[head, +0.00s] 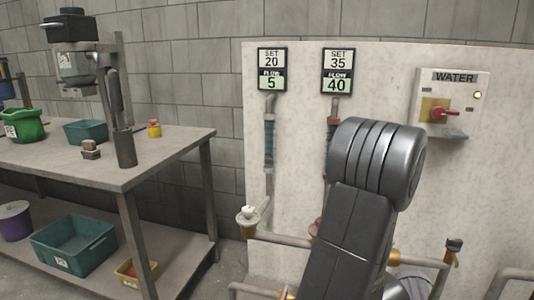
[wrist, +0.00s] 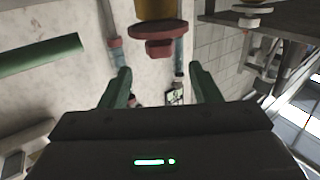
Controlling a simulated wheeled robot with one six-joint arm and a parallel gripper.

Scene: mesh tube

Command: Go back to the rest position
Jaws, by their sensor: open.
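My gripper (wrist: 163,88) shows in the wrist view with its two green fingers apart and nothing between them. A red round part (wrist: 152,30) with a yellow section above it stands beyond the fingers at the top. In the head view my grey arm covers the middle right, and my gripper is hidden there. Behind it, a pale wall panel (head: 300,150) carries two displays: the left display (head: 271,70) reads SET 20, FLOW 5, and the right display (head: 337,71) reads SET 35, FLOW 40.
A WATER box (head: 452,92) with a red handle is on the panel's right. Pipes (head: 283,240) and a white-topped valve (head: 249,214) stick out low down. A workbench (head: 165,150) with bins and a press stands at left. A green tube (wrist: 40,55) is left in the wrist view.

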